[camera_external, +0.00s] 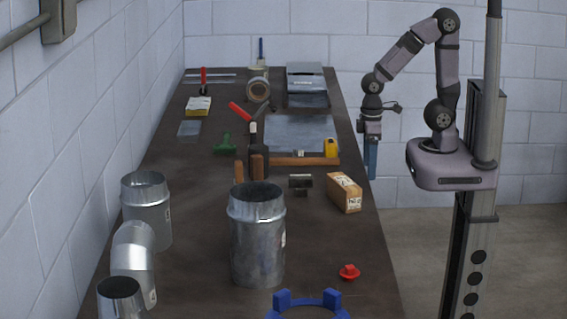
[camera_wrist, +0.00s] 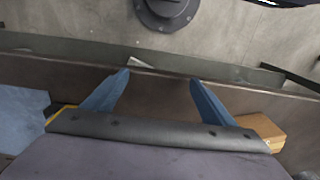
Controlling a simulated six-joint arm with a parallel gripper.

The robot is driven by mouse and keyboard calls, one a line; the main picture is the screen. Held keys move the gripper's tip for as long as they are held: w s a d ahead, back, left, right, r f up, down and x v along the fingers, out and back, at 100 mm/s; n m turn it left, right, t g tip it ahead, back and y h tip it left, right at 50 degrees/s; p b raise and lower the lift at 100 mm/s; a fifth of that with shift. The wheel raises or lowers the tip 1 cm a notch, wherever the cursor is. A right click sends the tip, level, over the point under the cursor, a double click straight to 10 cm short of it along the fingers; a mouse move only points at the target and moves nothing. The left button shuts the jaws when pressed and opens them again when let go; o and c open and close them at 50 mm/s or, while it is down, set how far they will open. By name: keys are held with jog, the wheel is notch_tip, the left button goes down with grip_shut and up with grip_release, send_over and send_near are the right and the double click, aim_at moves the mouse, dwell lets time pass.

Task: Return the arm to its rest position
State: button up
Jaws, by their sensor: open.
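My arm is bent at the elbow and stands on its column to the right of the dark workbench (camera_external: 205,215). My gripper (camera_external: 371,160) hangs downward beside the bench's right edge in the external view. In the wrist view its two blue fingers (camera_wrist: 156,88) are spread apart with nothing between them. Below them in that view runs the bench's edge. Whether the fingertips touch the edge cannot be told.
Near my gripper on the bench are a cardboard box (camera_external: 344,192), a yellow tape measure (camera_external: 331,148) and a metal sheet (camera_external: 300,132). Metal duct pieces (camera_external: 258,245) stand at the front. A red knob (camera_external: 349,272) and a blue ring (camera_external: 306,305) lie near the front. Open floor lies right of the bench.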

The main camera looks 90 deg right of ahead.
jog(key=shift+r, duration=0.1)
notch_tip(320, 180, up, 2)
jog(key=p, duration=0.2)
jog(key=shift+r+p, duration=0.2)
jog(key=shift+p, duration=0.1)
jog(key=shift+f, duration=0.1)
